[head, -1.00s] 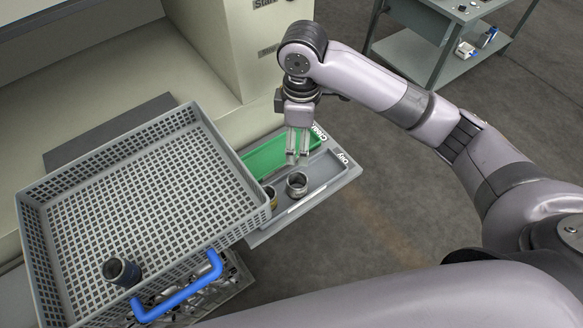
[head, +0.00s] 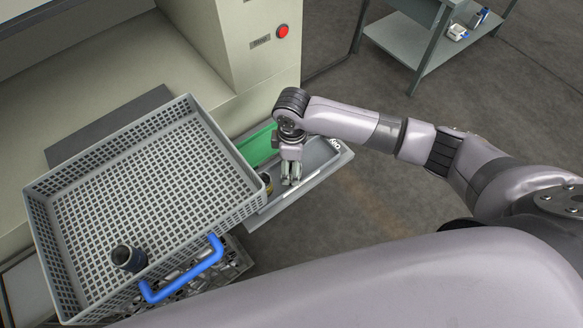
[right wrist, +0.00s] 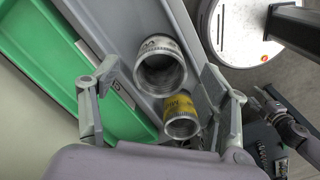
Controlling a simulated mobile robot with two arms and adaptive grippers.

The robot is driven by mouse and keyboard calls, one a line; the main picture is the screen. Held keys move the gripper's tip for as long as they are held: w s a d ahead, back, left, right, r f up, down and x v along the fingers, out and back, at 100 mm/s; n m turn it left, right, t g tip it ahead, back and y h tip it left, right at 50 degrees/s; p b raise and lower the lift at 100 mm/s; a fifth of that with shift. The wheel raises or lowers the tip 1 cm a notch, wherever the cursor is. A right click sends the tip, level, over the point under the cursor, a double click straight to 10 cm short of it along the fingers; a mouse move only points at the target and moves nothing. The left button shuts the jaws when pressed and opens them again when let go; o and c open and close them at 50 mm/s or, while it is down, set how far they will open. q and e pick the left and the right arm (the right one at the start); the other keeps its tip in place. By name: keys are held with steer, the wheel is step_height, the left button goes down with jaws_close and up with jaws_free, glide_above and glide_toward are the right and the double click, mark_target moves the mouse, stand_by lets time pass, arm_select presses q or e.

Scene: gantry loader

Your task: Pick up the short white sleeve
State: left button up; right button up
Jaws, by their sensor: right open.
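The white-banded metal sleeve (right wrist: 160,72) stands in the grey tray in the right wrist view, its open, threaded end toward the camera. A yellow-banded sleeve (right wrist: 182,118) stands close beside it, nearer my gripper's body. My right gripper (head: 290,182) is open over the tray. In the right wrist view its fingers (right wrist: 160,70) lie either side of the white-banded sleeve, with nothing gripped; I cannot tell whether they touch it.
The grey tray (head: 322,171) has a green bin (head: 257,148) along its machine side. A large grey mesh crate (head: 222,137) with a blue handle stands left, holding a dark sleeve (head: 128,257). The machine (head: 232,50) rises behind. A cart (head: 425,50) stands far right.

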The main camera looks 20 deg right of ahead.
steer(key=shift+f, duration=1.25)
steer(key=shift+c, duration=0.5)
steer(key=c, duration=1.4)
steer(key=shift+r, duration=0.1)
steer(key=shift+c, duration=0.2)
